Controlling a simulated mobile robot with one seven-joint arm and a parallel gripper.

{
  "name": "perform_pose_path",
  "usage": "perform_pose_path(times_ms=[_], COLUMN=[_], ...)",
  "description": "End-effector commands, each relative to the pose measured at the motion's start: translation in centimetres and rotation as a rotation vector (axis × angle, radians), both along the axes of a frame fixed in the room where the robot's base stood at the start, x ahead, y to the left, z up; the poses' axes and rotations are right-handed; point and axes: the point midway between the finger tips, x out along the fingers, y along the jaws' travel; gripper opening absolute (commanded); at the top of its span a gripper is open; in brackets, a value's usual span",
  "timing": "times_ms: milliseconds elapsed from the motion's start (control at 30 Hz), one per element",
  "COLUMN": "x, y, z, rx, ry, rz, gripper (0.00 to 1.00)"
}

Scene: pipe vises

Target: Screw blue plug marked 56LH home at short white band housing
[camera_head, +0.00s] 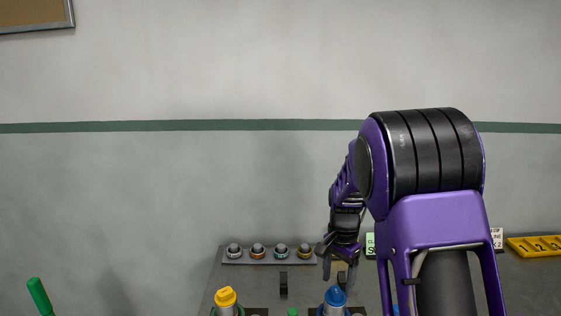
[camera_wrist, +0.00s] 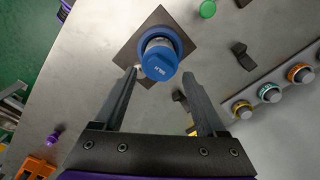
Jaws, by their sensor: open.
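The blue plug (camera_wrist: 160,63) stands at the top centre of the wrist view, with dark marking on its cap that reads upside down and looks like 56LH. It sits on a pale grey cylindrical housing on a dark square plate (camera_wrist: 133,50). The head view also shows the blue plug (camera_head: 335,296), at the lower edge. I cannot make out a white band or whether the plug is seated. My gripper (camera_wrist: 160,76) is open and empty, its fingers pointing toward the plug from either side. In the head view my gripper (camera_head: 338,273) is just above the plug.
A yellow plug (camera_head: 225,297) stands on another housing to the left. A grey rack (camera_head: 268,258) with several coloured-ring fittings lies behind. A green round cap (camera_wrist: 207,8) and a dark block (camera_wrist: 243,56) are near the plug. A yellow tray (camera_head: 535,246) lies far right.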

Motion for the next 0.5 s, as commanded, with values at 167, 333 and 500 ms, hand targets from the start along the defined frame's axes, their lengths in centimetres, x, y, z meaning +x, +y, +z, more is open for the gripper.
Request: perform_pose_path(times_ms=[167, 333, 500], x=[0.0, 0.01, 0.02], y=[0.01, 0.08, 0.03], z=[0.0, -0.01, -0.02], rx=[-0.001, -0.001, -0.001], ry=[0.0, -0.001, -0.001], rz=[-0.125, -0.376, -0.586], gripper=[0.73, 0.73, 0.73])
